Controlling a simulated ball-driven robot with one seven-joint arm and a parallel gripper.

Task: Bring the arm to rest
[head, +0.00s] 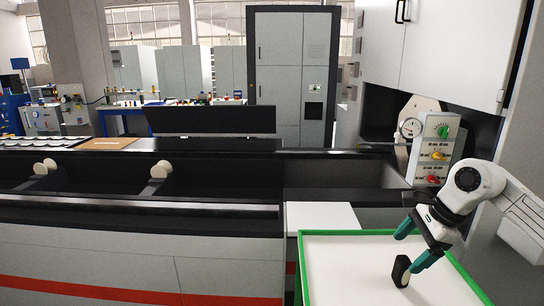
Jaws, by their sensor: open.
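My gripper (404,254), with two teal fingers, hangs at the right of the head view, over the green-rimmed white tray (345,232). A small black object (401,271) stands on the tray floor by the tip of the lower finger. I cannot tell whether they touch.
A control panel (436,150) with green, yellow and red knobs stands behind my arm, below a white cabinet (445,45). A long dark machine bed (225,178) runs behind. The tray's left part is clear.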

